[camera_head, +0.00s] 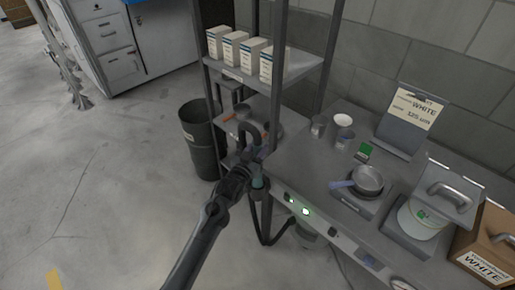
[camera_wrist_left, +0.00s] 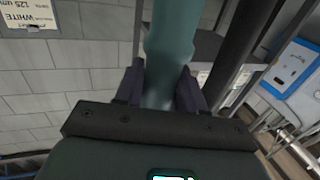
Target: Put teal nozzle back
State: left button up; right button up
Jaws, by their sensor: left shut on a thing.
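The teal nozzle (camera_head: 259,184) is at the near left corner of the workbench, beside the shelf rack. My left gripper (camera_head: 251,172) is shut on it. In the left wrist view the nozzle (camera_wrist_left: 168,45) runs up between the two dark fingers (camera_wrist_left: 161,88). A dark hose (camera_head: 266,232) hangs below the nozzle and loops toward the bench front. A dark curved piece (camera_head: 243,130) shows just beyond the gripper; I cannot tell whether it touches the nozzle. My right gripper is not in view.
The shelf rack (camera_head: 292,66) holds several white boxes. A dark bin (camera_head: 199,145) stands left of it.

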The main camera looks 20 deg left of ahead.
pick_arm(q)
jog(key=shift+f+b, duration=0.75)
jog(key=shift+f, duration=0.6)
jog(key=shift+f+b, duration=1.6)
jog(key=shift+f, duration=1.05)
jog(key=o, duration=1.2)
jog(key=shift+o, duration=0.3)
jog(key=shift+f, duration=0.1)
